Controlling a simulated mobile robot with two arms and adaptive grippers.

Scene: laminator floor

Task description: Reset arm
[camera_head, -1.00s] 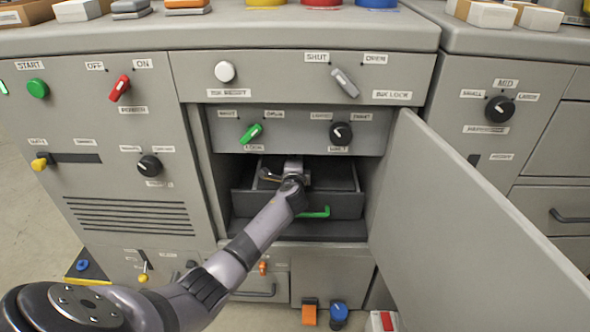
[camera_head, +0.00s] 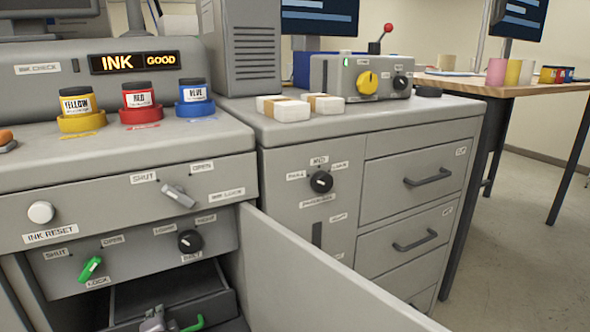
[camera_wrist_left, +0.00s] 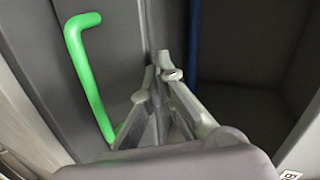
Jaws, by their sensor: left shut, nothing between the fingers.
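My left gripper (camera_head: 154,320) shows at the bottom edge of the head view, inside the open bay of the grey machine. It is in front of the dark drawer (camera_head: 165,292), just left of the green drawer handle (camera_head: 194,324). In the left wrist view its fingers (camera_wrist_left: 163,72) are closed together and empty. The green handle (camera_wrist_left: 90,80) stands left of the fingers there, apart from them. Most of my left arm is out of the head view. My right gripper is not in view.
The open grey door (camera_head: 310,275) stands right of the bay. The green lock knob (camera_head: 90,268) and black knob (camera_head: 190,241) are above it. Yellow (camera_head: 77,108), red (camera_head: 140,100) and blue (camera_head: 194,98) ink pots stand on top. Open floor (camera_head: 520,230) lies at the far right.

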